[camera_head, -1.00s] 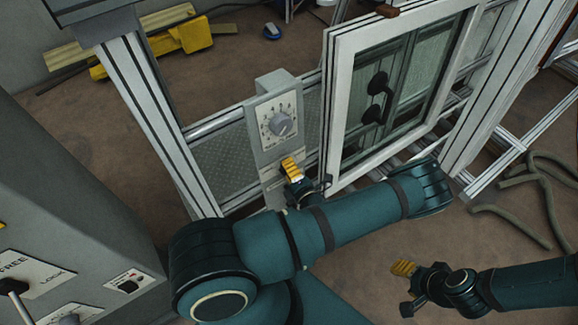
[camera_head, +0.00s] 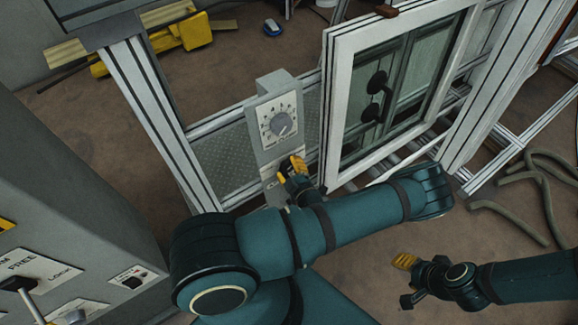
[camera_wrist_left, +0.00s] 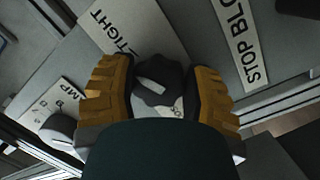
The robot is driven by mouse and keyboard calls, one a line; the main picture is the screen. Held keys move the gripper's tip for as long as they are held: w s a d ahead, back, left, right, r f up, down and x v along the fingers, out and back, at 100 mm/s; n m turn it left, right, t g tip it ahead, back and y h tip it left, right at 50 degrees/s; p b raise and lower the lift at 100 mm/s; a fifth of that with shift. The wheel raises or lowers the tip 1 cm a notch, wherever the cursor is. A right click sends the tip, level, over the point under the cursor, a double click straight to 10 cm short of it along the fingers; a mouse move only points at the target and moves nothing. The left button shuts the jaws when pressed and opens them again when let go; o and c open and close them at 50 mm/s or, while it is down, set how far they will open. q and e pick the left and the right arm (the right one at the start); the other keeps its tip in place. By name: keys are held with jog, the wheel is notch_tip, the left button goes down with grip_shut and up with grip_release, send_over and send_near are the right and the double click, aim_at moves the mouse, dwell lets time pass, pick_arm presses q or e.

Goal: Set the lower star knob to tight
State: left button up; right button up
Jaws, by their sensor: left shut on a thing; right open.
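The lower star knob (camera_wrist_left: 160,84) is dark grey and lobed, with a pale mark on its face, in the left wrist view. My left gripper (camera_wrist_left: 158,95) has its yellow ribbed fingers on either side of the knob and is shut on it. A label reading "TIGHT" (camera_wrist_left: 115,28) is beside the knob. In the head view my left gripper (camera_head: 292,168) is at the lower part of the grey control panel (camera_head: 266,160), hiding most of the knob. My right gripper (camera_head: 405,278) is open and empty, low at the right, away from the panel.
A round dial (camera_head: 281,123) with a scale sits above on the same panel. A white-framed window (camera_head: 340,110) stands close to the right of my left gripper. A grey cabinet (camera_head: 75,185) is at the left. Hoses (camera_head: 520,225) lie on the floor at right.

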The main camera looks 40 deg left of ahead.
pick_arm(q)
jog(key=shift+m, duration=0.8)
jog(key=shift+s, duration=0.1)
jog(key=o, duration=1.2)
jog(key=v, duration=1.2)
jog(key=shift+r, duration=0.2)
